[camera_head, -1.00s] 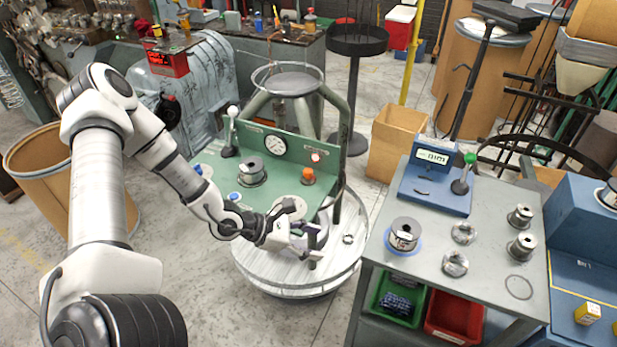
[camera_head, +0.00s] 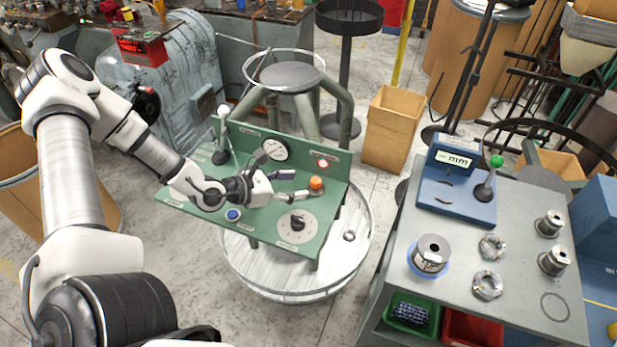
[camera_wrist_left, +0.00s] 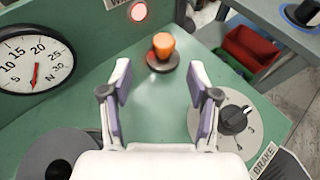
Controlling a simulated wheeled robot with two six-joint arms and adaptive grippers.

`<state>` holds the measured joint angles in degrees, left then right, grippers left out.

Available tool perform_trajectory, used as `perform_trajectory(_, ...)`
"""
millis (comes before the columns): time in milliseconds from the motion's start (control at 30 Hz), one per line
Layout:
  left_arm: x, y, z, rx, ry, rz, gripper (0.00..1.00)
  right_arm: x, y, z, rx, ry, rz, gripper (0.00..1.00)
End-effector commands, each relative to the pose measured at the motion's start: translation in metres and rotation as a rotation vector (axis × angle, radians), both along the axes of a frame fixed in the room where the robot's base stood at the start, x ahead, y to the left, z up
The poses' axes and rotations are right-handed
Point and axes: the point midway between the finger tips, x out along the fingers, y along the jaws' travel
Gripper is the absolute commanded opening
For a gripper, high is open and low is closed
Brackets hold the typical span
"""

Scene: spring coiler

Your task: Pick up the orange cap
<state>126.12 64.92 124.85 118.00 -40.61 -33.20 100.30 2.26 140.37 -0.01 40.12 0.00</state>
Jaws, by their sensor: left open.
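The orange cap (camera_head: 316,184) sits on a dark round base at the right end of the green panel (camera_head: 330,222). In the left wrist view the orange cap (camera_wrist_left: 163,44) stands upright just beyond the fingertips, centred between them. My left gripper (camera_head: 291,186) is over the green panel, left of the cap. In the wrist view the left gripper (camera_wrist_left: 160,75) has its two purple-padded fingers spread, with nothing between them. The right gripper is in no view.
A round dial gauge (camera_wrist_left: 33,64) and a lit red button (camera_wrist_left: 138,12) are on the upright back plate. A rotary knob (camera_wrist_left: 234,119) is right of the fingers. A lever (camera_head: 222,130) stands at the panel's left. The grey table (camera_head: 520,300) is at right.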

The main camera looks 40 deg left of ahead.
Motion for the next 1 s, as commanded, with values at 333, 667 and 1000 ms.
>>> perform_trajectory(333, 0.030, -0.015, -0.016, 0.005, 0.001, -0.008, 0.61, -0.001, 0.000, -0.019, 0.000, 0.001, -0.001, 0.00)
perform_trajectory(667, 0.058, -0.027, -0.026, -0.001, 0.000, -0.002, 0.61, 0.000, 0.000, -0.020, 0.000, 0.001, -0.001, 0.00)
perform_trajectory(1000, 0.057, -0.026, -0.026, -0.001, 0.000, -0.002, 0.00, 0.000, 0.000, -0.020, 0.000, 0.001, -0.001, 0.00)
